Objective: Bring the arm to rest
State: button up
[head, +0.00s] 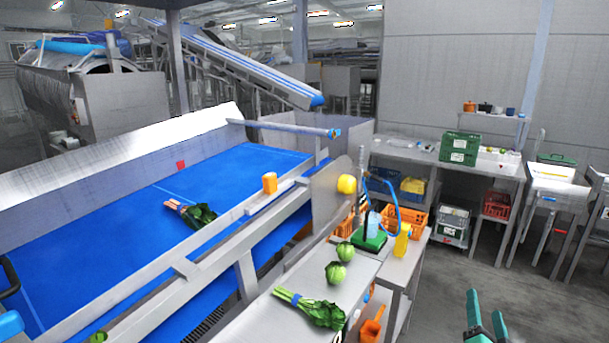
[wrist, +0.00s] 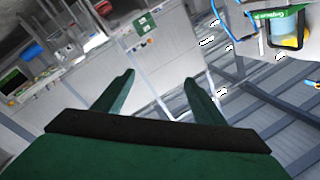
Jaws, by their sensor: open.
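My gripper (head: 487,318) shows at the bottom right of the head view, its green fingers apart, over the grey floor and to the right of the steel side table. In the wrist view my gripper (wrist: 158,88) is open, with nothing between its fingers. The rest of my arm is out of the picture in the head view.
The steel side table (head: 260,325) holds a leafy bunch (head: 310,308) and round green heads (head: 336,272). A blue belt (head: 110,235) with another bunch (head: 192,213) lies left. A green crate (head: 459,148) stands on the back bench. The floor (head: 450,270) between is clear.

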jog(key=s+a+f+n+y, duration=0.1)
jog(key=s+a+f, duration=0.3)
jog(key=a+f, duration=1.25)
jog(key=s+a+f+n+g+y, duration=0.1)
jog(key=s+a+f, duration=0.2)
jog(key=s+a, duration=0.35)
jog(key=s+a+f+n+y, duration=0.1)
jog(key=s+a+f+n, duration=0.2)
jog(key=a, duration=0.6)
jog(key=s+a+f+n+y, duration=0.1)
jog(key=s+a+f+n, duration=0.1)
jog(key=s+a, duration=0.95)
jog(key=s+a+r+n+y, duration=0.2)
jog(key=s+r, duration=0.1)
jog(key=s, duration=0.5)
jog(key=s+a+r+n+y, duration=0.2)
jog(key=s+a+r+n, duration=0.1)
jog(key=s, duration=0.6)
jog(key=shift+s+n+g, duration=0.25)
jog(key=shift+n+g, duration=0.05)
